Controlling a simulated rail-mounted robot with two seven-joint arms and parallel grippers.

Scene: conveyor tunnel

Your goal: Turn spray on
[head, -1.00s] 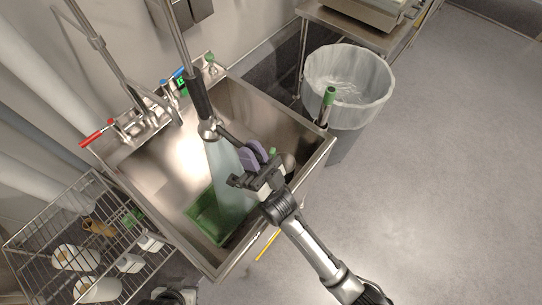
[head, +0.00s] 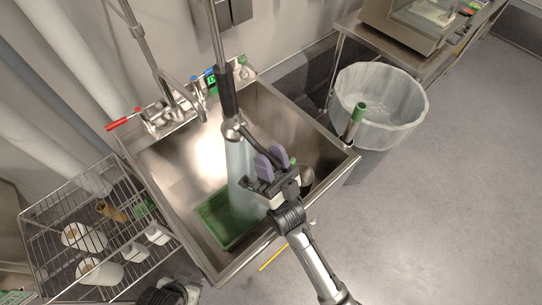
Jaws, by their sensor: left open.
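The spray head (head: 232,128) hangs on its hose over a steel sink (head: 292,120), with a dark grip above and a dark lever (head: 256,143) reaching down to the right. A pale translucent stream of water (head: 241,175) runs from it into the basin. My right gripper (head: 271,164), with purple finger pads, is at the end of the lever and appears shut on it. The contact between the pads is partly hidden. My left gripper (head: 178,291) is open at the bottom edge, mostly cut off, away from the spray.
A green tray (head: 213,220) lies in the sink below the stream. A faucet with a red handle (head: 122,124) is at the sink's back left. A wire rack (head: 60,205) with cups stands left, and a lined bin (head: 385,125) right. Open floor lies at the right.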

